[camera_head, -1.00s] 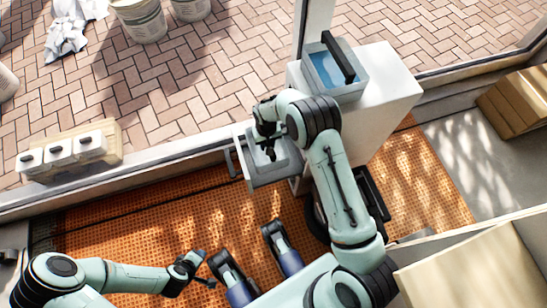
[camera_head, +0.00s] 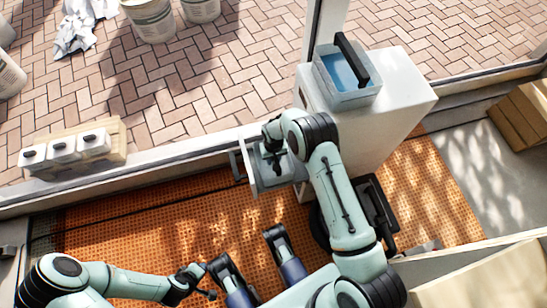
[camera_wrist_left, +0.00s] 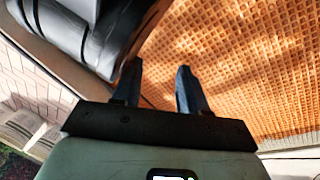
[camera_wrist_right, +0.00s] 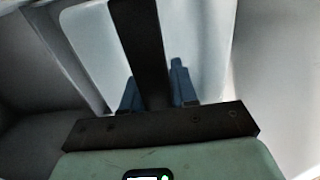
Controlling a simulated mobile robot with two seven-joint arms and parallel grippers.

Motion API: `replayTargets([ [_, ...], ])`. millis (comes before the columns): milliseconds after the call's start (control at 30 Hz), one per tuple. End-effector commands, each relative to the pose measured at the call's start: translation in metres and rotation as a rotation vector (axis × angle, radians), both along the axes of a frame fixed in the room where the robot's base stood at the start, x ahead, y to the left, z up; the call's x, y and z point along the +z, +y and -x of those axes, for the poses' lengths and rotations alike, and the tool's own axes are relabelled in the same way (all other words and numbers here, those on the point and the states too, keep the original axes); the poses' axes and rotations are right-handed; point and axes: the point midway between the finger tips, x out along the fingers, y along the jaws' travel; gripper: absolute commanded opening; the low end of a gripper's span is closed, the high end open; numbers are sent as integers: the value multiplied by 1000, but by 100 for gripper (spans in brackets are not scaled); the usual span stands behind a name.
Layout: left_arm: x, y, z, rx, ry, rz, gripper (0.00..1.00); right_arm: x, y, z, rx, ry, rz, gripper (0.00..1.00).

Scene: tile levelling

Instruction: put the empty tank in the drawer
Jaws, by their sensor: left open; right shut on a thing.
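The empty tank (camera_wrist_right: 205,35) is a pale box with a black bar handle (camera_wrist_right: 138,35). My right gripper (camera_wrist_right: 155,85) is shut on that handle. In the head view, my right gripper (camera_head: 273,155) is over the open drawer (camera_head: 252,168) at the front of the white cabinet (camera_head: 385,95), and my arm hides most of the tank. The right wrist view shows drawer walls (camera_wrist_right: 270,70) around the tank; whether it rests on the bottom is unclear. My left gripper (camera_head: 203,278) is open and empty above the orange mat; it also shows in the left wrist view (camera_wrist_left: 160,85).
Another tank (camera_head: 345,75) with blue liquid and a black handle stands on the cabinet. Buckets (camera_head: 150,18) stand on the brick paving. The orange mat (camera_head: 150,215) is mostly clear.

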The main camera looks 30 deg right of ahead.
Motion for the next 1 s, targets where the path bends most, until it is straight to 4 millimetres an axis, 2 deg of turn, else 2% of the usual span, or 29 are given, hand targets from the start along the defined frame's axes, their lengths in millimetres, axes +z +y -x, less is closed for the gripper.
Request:
replayTargets([
  [67, -3, 0, 3, 1, 8, 1, 43, -2, 0, 0, 0, 0, 0, 0],
  [100, -2, 0, 3, 1, 9, 0, 43, -2, 0, 0, 0, 0, 0, 37],
  [167, -2, 0, 3, 1, 9, 0, 43, -1, 0, 0, 0, 0, 0, 53],
  [567, 4, 0, -3, 0, -10, -1, 43, 4, 0, 0, 0, 0, 0, 53],
  [867, 35, -5, -34, -5, -116, -6, 43, 67, 0, 0, 0, -2, 0, 53],
  [1000, 42, -11, -24, -14, -92, 8, 43, 95, 0, 0, 0, -2, 0, 53],
])
